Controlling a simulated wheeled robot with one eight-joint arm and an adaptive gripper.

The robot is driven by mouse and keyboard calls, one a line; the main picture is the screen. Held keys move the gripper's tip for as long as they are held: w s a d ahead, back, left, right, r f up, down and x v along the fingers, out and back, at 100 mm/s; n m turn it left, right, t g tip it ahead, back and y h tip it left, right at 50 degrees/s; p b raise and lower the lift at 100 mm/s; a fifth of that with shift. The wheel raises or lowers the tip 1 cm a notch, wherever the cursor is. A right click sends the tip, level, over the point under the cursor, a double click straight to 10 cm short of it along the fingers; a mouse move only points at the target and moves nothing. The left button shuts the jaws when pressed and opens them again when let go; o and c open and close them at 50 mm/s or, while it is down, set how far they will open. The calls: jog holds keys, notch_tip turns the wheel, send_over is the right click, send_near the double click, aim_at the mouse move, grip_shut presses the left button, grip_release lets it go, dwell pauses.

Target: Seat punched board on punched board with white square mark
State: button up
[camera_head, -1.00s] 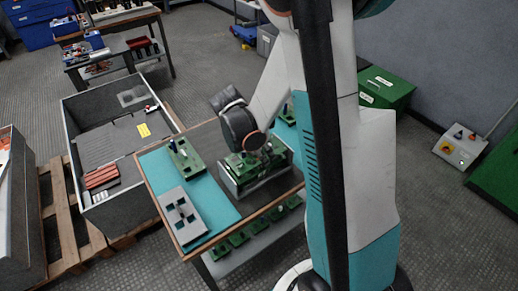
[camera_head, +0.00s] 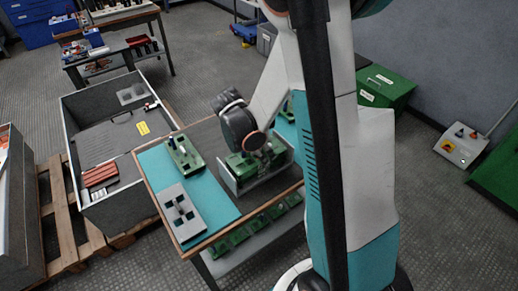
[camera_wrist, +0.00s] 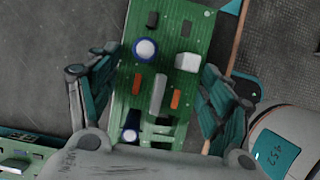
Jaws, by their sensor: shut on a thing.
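My gripper (camera_head: 258,158) is shut on a green board (camera_wrist: 172,45), which lies between its two fingers in the wrist view (camera_wrist: 160,88). This board carries a blue-and-white round part, a white block, a grey block and orange parts. In the head view the gripper is low over a grey holder (camera_head: 229,178) on the table, and green board shows there under it. Another green board (camera_head: 185,157) with upright parts lies on the teal mat. I cannot make out the white square mark, or whether the held board touches anything below.
A grey plate with dark square openings (camera_head: 172,197) lies on the teal mat (camera_head: 213,190). Several green boards (camera_head: 255,222) lie on the shelf below. A grey crate (camera_head: 118,195) on a pallet stands left of the table (camera_head: 207,131). Green boxes (camera_head: 385,85) stand behind my arm.

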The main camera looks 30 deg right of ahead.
dwell(0.7)
jog(key=o, duration=1.2)
jog(key=v, duration=1.2)
jog(key=shift+s+a+r+m+t+y, duration=0.75)
jog(key=shift+s+a+r+m+t, duration=0.6)
jog(key=shift+s+m, duration=1.25)
jog(key=shift+s+a+r+m+t+y, duration=0.9)
jog(key=shift+s+a+r+m, duration=0.85)
jog(key=shift+m, duration=1.8)
jog(key=shift+s+a+r+m+t+y, duration=0.65)
jog(key=shift+s+a+r+m+t, duration=1)
jog(key=shift+m, duration=1.4)
jog(key=shift+s+f+g, duration=0.2)
jog(key=shift+s+g, duration=0.2)
